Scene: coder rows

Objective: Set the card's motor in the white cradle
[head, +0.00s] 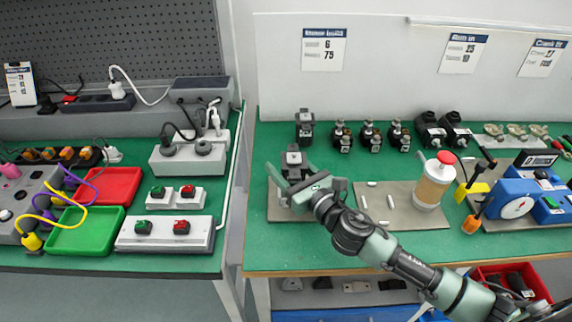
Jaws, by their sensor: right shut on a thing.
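My right gripper (290,181) is over the left part of a grey plate on the right-hand green bench. It is shut on a dark motor (293,158) with a pale label, which stands upright between the fingers. A small pale patch shows under the fingers, but the gripper hides most of it, so I cannot tell whether it is the white cradle or whether the motor touches it. A similar dark motor (304,122) stands just behind. A card (323,50) on the white panel reads 6 and 75; its heading is too small to read surely. My left gripper is out of view.
Several smaller dark parts (371,135) stand along the back. Right of my gripper, a grey plate (420,217) bears white pegs and a red-topped jar (434,180). A blue device (518,200) is farther right. The left bench holds red (105,187) and green trays (86,232).

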